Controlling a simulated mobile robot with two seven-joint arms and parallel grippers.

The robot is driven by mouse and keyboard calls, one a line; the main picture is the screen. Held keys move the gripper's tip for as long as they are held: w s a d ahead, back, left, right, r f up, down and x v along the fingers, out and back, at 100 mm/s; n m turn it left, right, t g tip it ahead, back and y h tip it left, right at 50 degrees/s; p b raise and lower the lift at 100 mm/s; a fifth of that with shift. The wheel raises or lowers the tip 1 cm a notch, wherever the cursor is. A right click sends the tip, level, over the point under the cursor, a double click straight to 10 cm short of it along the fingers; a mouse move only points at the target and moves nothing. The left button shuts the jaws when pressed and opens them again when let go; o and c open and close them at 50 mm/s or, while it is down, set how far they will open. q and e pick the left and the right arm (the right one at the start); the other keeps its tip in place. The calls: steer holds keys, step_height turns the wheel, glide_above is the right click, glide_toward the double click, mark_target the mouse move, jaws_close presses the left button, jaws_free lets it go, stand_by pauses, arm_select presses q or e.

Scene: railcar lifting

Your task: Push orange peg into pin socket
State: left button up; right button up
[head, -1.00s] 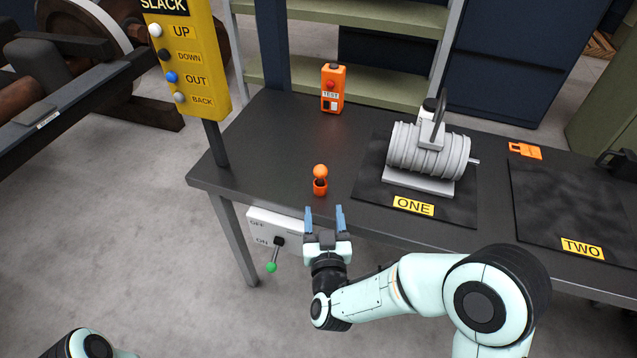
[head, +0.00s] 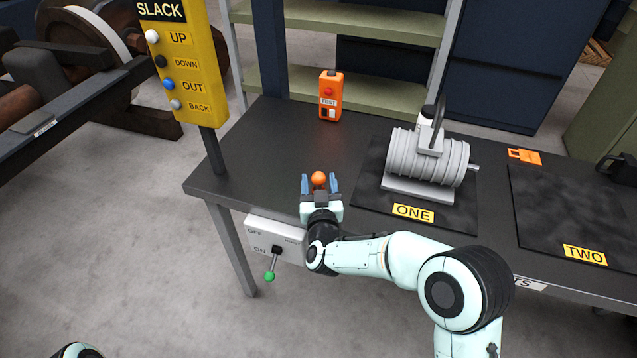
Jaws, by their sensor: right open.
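The orange peg (head: 319,179) stands near the front edge of the dark workbench, and its round orange head shows between the fingers of my right gripper (head: 319,184). The right gripper is open, with one blue finger on each side of the peg. The lower part of the peg and whatever it stands in are hidden by the gripper body. I cannot tell whether the fingers touch it, and I cannot make out the pin socket. Of my left arm only a small part shows at the bottom left; its gripper is out of view.
A ribbed grey drum (head: 426,158) stands on the mat marked ONE (head: 369,199), right of my gripper. An orange TEST box (head: 330,96) stands at the back. A yellow SLACK button panel (head: 178,65) rises at the left. A switch box (head: 268,236) with a green-tipped lever hangs below the bench's front edge.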

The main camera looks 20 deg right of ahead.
steer(key=c, duration=1)
steer(key=shift+c, duration=0.2)
steer(key=shift+r, duration=0.15)
